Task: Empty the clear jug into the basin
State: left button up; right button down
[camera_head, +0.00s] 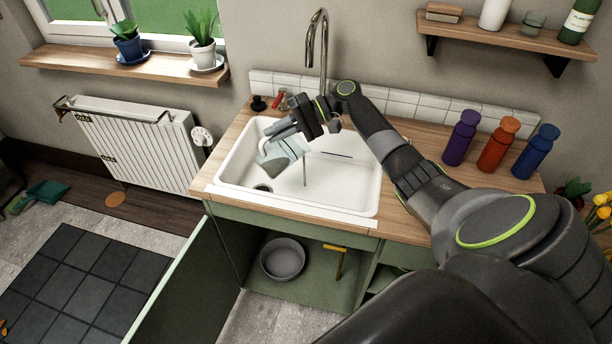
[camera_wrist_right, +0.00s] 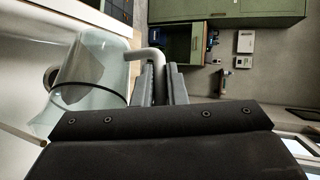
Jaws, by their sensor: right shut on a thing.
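The clear jug (camera_head: 283,152) is tilted over the left part of the white basin (camera_head: 350,185). My right gripper (camera_head: 298,122) is shut on its handle, which shows pale between the fingers (camera_wrist_right: 161,84) in the right wrist view. The jug's see-through body (camera_wrist_right: 92,70) is left of the fingers there, with a dark curved band across it. A thin brownish line (camera_head: 304,172) stands upright in the basin beside the jug; I cannot tell for certain whether it is liquid. How much the jug holds is not clear. My left gripper is not in view.
A tall tap (camera_head: 318,45) rises behind the basin. Purple (camera_head: 461,138), orange (camera_head: 498,145) and blue (camera_head: 535,152) bottles stand on the counter to the right. Below, an open cabinet holds a grey bowl (camera_head: 283,259); its green door (camera_head: 190,280) sticks out.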

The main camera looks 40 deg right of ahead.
jog(key=shift+d+f+y+b, duration=0.1)
jog(key=shift+d+y+b, duration=0.25)
jog(key=shift+b, duration=0.15)
dwell(0.3)
jog(key=shift+d+f+b, duration=0.1)
jog(key=shift+d+b, duration=0.2)
jog(key=shift+b, duration=0.2)
jog(key=shift+w+y, duration=0.1)
jog(key=shift+y, duration=0.15)
